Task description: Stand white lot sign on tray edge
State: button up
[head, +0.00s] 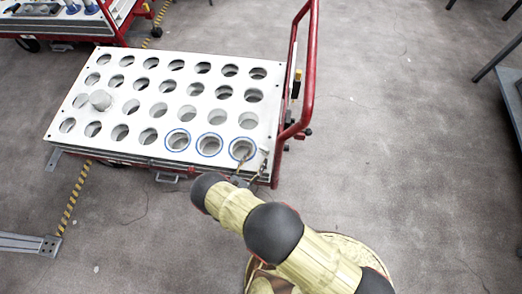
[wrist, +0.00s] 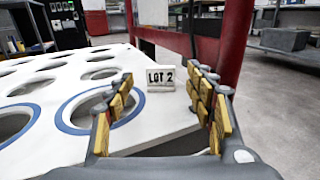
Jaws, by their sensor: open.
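The white lot sign (wrist: 160,83), marked "LOT 2" in black, stands upright on the white tray (wrist: 60,150) near its corner, beside a blue-ringed hole. My gripper (wrist: 160,92) is open, with yellow-padded fingers on both sides of the sign and a visible gap at each side. The sign is at or just past the fingertips; I cannot tell exactly. In the head view my gripper (head: 250,163) is at the tray's near right corner. The tray (head: 90,143) has rows of round holes there, and the sign is too small to make out clearly.
The tray lies on a cart with a red handle frame (head: 305,75) close to the right of my gripper. Another red cart (head: 115,15) stands at back left.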

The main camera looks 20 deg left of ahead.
jog(key=shift+s+a+p, duration=0.2)
jog(key=shift+s, duration=1)
jog(key=shift+s+a+p, duration=0.15)
jog(key=shift+s, duration=1)
